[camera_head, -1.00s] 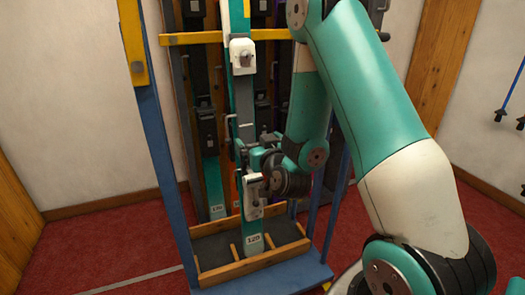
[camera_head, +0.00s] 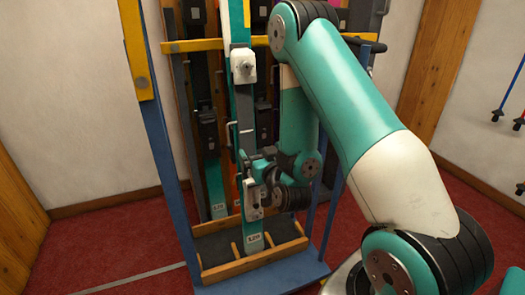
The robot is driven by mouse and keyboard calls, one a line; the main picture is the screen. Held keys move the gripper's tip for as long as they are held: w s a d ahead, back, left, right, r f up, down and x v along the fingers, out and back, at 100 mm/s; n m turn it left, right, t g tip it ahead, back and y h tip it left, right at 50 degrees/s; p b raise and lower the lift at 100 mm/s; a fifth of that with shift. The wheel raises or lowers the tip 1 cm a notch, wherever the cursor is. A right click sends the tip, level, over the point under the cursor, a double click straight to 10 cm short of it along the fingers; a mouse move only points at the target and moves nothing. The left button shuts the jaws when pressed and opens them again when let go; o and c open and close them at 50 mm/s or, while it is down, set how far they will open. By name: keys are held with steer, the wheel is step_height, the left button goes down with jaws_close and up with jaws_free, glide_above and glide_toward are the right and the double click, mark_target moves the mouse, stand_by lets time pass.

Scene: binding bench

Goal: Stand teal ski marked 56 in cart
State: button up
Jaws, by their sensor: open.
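A teal, white and dark ski (camera_head: 247,215) stands nearly upright in the cart, its foot in the front of the wooden base tray (camera_head: 255,263). Its white foot label seems to read 120; I cannot make out a 56 on any ski. White binding parts sit on it high up and low down. The cart has blue posts (camera_head: 168,160) and a yellow cross bar (camera_head: 190,46) that the ski stands against. My gripper (camera_head: 254,172) is open at the ski's lower part, close to the lower binding; whether it touches is hard to tell. My arm covers the cart's right side.
Behind stand several more skis with dark bindings, one with a teal foot (camera_head: 216,188). Ski poles (camera_head: 510,95) hang on the right wall. Red carpet (camera_head: 110,235) is clear to the left of the cart.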

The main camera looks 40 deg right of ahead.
steer(key=shift+s+a+r+p, duration=0.15)
steer(key=shift+s+p, duration=0.35)
steer(key=shift+p, duration=0.75)
